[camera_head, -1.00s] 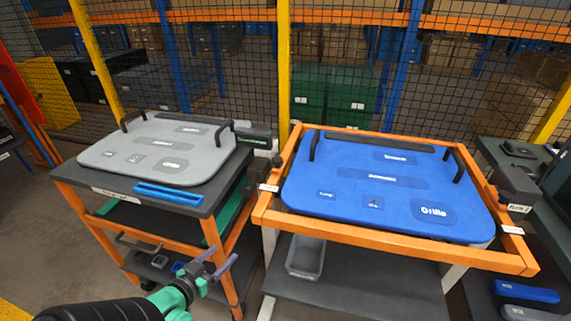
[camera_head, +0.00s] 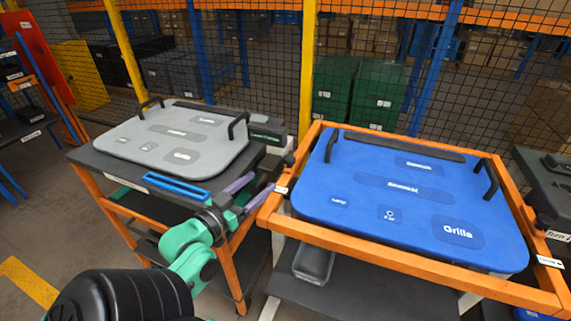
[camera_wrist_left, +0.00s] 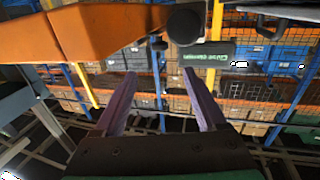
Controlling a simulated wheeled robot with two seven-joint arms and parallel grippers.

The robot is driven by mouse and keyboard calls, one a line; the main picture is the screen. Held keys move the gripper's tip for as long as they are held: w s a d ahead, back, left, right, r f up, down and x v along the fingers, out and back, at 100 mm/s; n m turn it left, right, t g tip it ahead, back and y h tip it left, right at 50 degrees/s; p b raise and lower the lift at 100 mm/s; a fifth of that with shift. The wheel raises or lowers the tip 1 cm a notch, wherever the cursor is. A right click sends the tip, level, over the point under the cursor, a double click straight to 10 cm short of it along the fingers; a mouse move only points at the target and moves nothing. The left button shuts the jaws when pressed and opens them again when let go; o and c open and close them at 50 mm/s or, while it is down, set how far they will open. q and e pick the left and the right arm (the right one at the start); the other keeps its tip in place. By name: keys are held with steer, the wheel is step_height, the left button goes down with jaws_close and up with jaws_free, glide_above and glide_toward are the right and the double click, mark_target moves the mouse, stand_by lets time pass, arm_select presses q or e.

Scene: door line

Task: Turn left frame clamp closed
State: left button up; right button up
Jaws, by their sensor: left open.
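The left frame clamp (camera_head: 288,160) is a small dark part with a round end at the left rail of the orange frame (camera_head: 390,258); my gripper lies close in front of it. In the left wrist view a dark round knob (camera_wrist_left: 186,27), apparently this clamp, sits above and beyond the fingertips beside the orange rail (camera_wrist_left: 110,28). My left gripper (camera_head: 262,183) has purple fingers, spread apart with nothing between them. They also show in the left wrist view (camera_wrist_left: 160,75). I cannot tell the clamp's turn angle. My right gripper is out of view.
A blue panel (camera_head: 410,210) labelled Grille lies in the orange frame. A grey panel (camera_head: 170,140) with handles rests on the left cart, whose blue handle (camera_head: 170,188) faces me. A grey bin (camera_head: 314,265) stands below. Mesh fencing is behind.

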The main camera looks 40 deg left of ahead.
mark_target(286, 161)
arm_select(q)
steer(key=w, duration=1.1)
steer(key=shift+a, duration=0.4)
steer(key=shift+w+f, duration=0.2)
steer(key=shift+w, duration=0.25)
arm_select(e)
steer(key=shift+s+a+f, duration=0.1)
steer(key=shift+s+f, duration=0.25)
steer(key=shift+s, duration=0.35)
arm_select(q)
steer(key=shift+s, duration=0.1)
steer(key=shift+c, duration=0.2)
jaws_close()
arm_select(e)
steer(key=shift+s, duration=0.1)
